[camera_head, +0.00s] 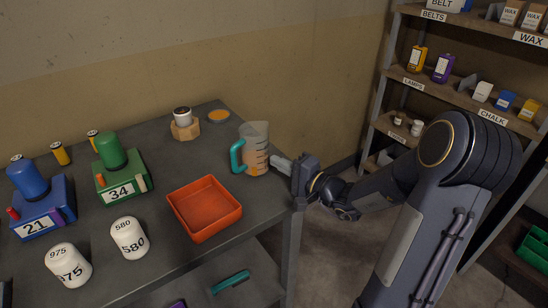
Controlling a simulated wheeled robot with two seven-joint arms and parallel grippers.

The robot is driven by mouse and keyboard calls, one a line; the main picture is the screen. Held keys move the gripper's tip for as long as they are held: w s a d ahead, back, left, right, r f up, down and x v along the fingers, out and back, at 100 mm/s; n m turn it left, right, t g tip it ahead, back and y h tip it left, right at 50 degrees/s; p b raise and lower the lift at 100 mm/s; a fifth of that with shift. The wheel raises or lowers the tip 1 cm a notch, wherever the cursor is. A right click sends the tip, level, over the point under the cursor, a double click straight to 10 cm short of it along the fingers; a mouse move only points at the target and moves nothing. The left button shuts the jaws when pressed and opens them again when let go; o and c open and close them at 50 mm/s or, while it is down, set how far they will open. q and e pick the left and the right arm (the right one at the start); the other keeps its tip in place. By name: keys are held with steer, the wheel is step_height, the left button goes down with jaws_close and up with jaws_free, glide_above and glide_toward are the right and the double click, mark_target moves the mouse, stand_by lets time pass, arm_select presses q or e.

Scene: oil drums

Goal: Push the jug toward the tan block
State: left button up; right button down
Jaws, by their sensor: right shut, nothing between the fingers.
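The jug (256,145) is a clear measuring jug with orange markings and a teal handle on its left side. It stands upright near the right edge of the dark table (152,205). The tan block (185,131) is a faceted piece to the left of and behind the jug, with a white dark-topped cylinder (182,115) on it. My right gripper (275,162) is shut and empty, its fingertips at the jug's right side. I cannot tell whether they touch it. My left gripper is not in view.
An orange tray (205,228) lies in front of the jug. An orange-tan disc (218,116) lies near the back edge. Green (120,175) and blue (42,205) units and white weights (129,237) stand to the left. The table is clear between jug and block.

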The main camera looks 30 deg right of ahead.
mark_target(248, 150)
steer(key=shift+x, duration=1.05)
steer(key=shift+w+f, duration=0.15)
steer(key=shift+w, duration=0.05)
steer(key=b+x, duration=0.9)
steer(key=shift+a+f, duration=0.2)
steer(key=shift+f, duration=0.15)
steer(key=b+x, duration=0.1)
steer(key=x, duration=0.1)
steer(key=b+x, duration=0.1)
steer(key=x, duration=0.1)
steer(key=b+x, duration=0.2)
steer(key=shift+w+r, duration=0.2)
steer(key=shift+r, duration=0.2)
steer(key=shift+w+a+r, duration=0.1)
steer(key=shift+w, duration=0.05)
steer(key=shift+r, duration=0.1)
